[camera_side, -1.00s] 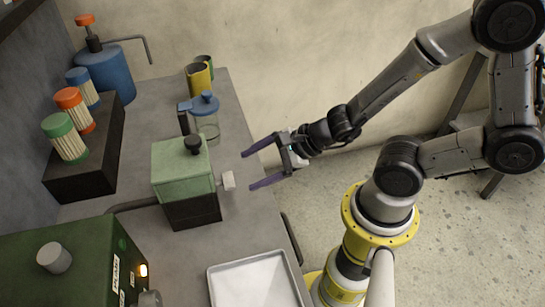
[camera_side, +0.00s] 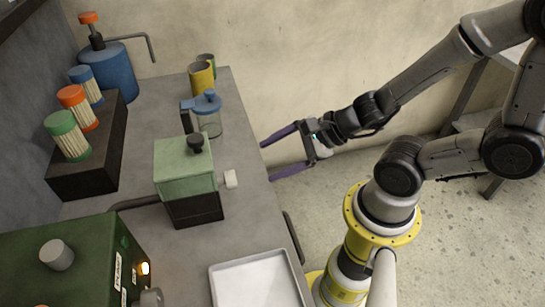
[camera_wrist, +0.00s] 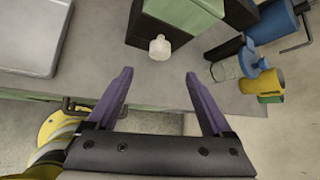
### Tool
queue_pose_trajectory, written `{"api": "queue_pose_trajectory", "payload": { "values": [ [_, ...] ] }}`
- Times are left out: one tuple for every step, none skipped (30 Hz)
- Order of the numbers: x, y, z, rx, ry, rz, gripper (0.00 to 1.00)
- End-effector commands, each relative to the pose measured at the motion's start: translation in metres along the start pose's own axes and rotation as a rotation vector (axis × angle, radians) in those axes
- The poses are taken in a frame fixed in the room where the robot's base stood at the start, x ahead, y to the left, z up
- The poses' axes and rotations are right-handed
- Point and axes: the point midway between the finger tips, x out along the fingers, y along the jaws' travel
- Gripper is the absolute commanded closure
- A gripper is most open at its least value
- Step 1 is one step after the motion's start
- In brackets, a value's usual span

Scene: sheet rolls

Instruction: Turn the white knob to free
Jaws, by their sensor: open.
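The white knob (camera_side: 231,179) sticks out from the right side of a green box-shaped machine (camera_side: 184,168) with a black base and a black top knob. In the wrist view the white knob (camera_wrist: 160,47) shows end-on, beyond the fingertips and between their lines. My gripper (camera_side: 264,160) is open and empty, its purple fingers pointing left toward the machine, clear of the knob. It also shows in the wrist view (camera_wrist: 158,72), with both fingers spread apart. Markings on the knob are too small to tell.
A glass jar with a blue lid (camera_side: 208,115) stands behind the machine, near yellow and green cups (camera_side: 202,76). A metal tray (camera_side: 258,283) lies in front on the grey counter. A dark green box (camera_side: 72,262) with a grey knob stands at the front left.

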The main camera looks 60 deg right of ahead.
Motion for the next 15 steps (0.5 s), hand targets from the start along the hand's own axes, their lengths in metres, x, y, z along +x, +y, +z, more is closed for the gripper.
{"api": "queue_pose_trajectory", "payload": {
  "values": [
    [0.0, 0.0, 0.002, 0.006, -0.01, 0.001, 0.16],
    [0.0, 0.001, 0.005, 0.009, -0.022, 0.003, 0.16],
    [0.0, 0.001, 0.01, 0.007, -0.042, 0.007, 0.16],
    [0.0, 0.001, 0.015, 0.002, -0.065, 0.011, 0.16],
    [0.0, 0.0, 0.022, -0.004, -0.092, 0.015, 0.16],
    [0.0, -0.001, 0.033, -0.017, -0.133, 0.024, 0.16],
    [0.001, -0.001, 0.041, -0.026, -0.163, 0.038, 0.16],
    [0.002, 0.0, 0.048, -0.033, -0.193, 0.056, 0.16],
    [0.005, 0.001, 0.055, -0.034, -0.227, 0.084, 0.16],
    [0.008, 0.001, 0.059, -0.032, -0.25, 0.107, 0.16],
    [0.011, 0.001, 0.062, -0.027, -0.273, 0.13, 0.16],
    [0.015, 0.001, 0.064, -0.012, -0.297, 0.161, 0.16],
    [0.018, 0.001, 0.064, -0.002, -0.314, 0.184, 0.16],
    [0.021, 0.0, 0.064, 0.012, -0.329, 0.206, 0.16],
    [0.025, -0.001, 0.063, 0.034, -0.349, 0.235, 0.16]
  ]
}}
